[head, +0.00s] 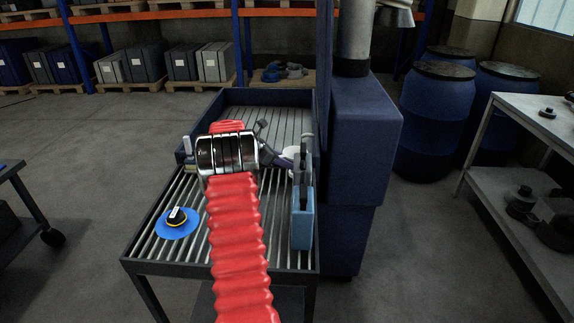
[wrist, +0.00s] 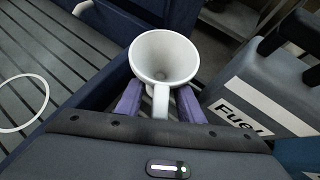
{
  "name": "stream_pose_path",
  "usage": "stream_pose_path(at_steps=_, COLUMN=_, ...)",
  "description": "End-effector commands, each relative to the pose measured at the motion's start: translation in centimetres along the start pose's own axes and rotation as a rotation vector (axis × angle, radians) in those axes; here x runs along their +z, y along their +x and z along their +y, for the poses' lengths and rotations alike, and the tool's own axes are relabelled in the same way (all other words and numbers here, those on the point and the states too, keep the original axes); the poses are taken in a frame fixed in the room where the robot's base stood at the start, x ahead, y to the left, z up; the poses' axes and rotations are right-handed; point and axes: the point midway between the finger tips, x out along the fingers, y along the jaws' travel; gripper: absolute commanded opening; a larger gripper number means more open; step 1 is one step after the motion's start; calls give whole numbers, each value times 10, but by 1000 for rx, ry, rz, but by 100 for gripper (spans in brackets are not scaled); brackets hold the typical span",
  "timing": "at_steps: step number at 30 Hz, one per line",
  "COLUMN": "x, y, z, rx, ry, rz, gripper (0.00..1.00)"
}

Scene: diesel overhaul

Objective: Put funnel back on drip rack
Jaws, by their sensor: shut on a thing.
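The white funnel (wrist: 165,55) is between the two purple fingers of my gripper (wrist: 160,98), its wide mouth facing the wrist camera and its handle towards my wrist. My gripper is shut on it. In the head view, a small part of the funnel (head: 293,158) shows at the end of my gripper (head: 287,154), above the right side of a slatted metal table (head: 160,248). Slats also show in a dark blue walled tray (head: 262,105) behind my arm. I cannot tell which slatted surface is the drip rack. The funnel's spout is hidden.
A grey fuel can (wrist: 250,105) is close right of the funnel. A blue container (head: 302,220) stands at the table's right edge, beside a dark blue column (head: 365,140). A blue disc (head: 172,229) with a dark object lies front left. A white ring (wrist: 25,128) lies on slats.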

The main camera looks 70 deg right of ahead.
Motion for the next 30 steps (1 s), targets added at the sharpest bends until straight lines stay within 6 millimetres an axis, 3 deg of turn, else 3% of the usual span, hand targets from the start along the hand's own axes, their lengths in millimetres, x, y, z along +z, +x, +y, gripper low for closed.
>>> stream_pose_path(at_steps=24, x=-18, y=13, z=0, rx=1, ry=-1, rz=0, gripper=7)
stream_pose_path(at_steps=25, x=-17, y=13, z=0, rx=1, ry=0, rz=0, gripper=36)
stream_pose_path(at_steps=30, x=-17, y=13, z=0, rx=1, ry=0, rz=0, gripper=48)
